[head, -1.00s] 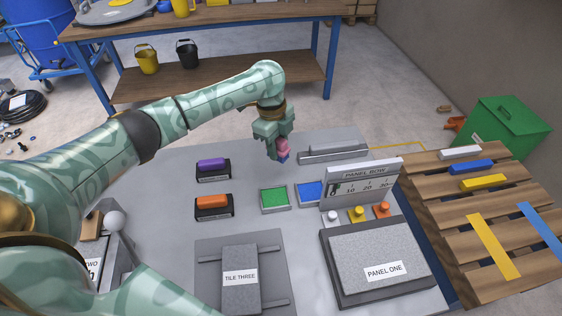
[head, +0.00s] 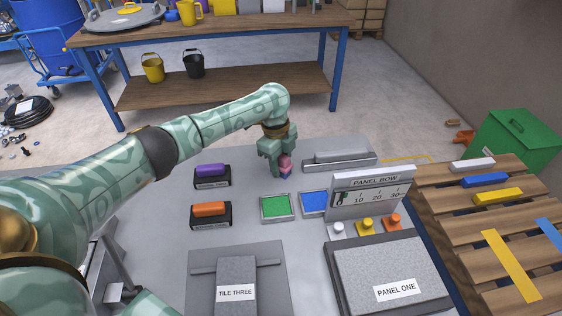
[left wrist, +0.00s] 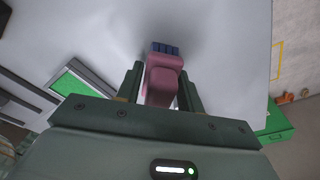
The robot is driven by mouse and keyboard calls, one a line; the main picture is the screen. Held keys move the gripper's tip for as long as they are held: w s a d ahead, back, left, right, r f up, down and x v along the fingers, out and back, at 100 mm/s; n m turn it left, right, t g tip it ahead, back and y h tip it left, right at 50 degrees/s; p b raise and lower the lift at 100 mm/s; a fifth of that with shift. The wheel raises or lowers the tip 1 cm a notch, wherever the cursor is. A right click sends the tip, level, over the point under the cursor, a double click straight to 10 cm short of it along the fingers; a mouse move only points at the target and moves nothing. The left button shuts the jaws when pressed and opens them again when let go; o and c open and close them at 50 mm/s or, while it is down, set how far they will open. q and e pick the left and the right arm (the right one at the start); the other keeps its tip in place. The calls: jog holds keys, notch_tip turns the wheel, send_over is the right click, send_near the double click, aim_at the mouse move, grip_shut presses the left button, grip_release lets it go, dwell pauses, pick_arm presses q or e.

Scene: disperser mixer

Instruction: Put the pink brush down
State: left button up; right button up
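The pink brush (head: 285,162) is between the fingers of my left gripper (head: 278,172) in the head view, above the grey table (head: 160,224) near its far side. In the left wrist view the pink brush (left wrist: 164,76) sits between the two fingers (left wrist: 160,90), which touch or nearly touch its sides. Its dark blue bristle end points away from the gripper toward the table. Whether the bristles touch the table cannot be told. My right gripper is not in view.
Purple (head: 211,171) and orange (head: 210,210) blocks sit in dark holders to the left. Green (head: 276,207) and blue (head: 313,203) pads lie just nearer. Bare table lies left of the gripper.

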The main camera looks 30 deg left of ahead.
pick_arm(q)
jog(key=shift+o, duration=1.1)
jog(key=r+p, duration=0.1)
jog(key=r, duration=0.3)
jog(key=a+r+p, duration=0.1)
jog(key=r+p, duration=0.1)
jog(key=r, duration=0.2)
jog(key=r+p, duration=0.2)
jog(key=r, duration=0.2)
jog(key=shift+a+r, duration=0.1)
jog(key=shift+a, duration=0.2)
jog(key=shift+w, duration=0.1)
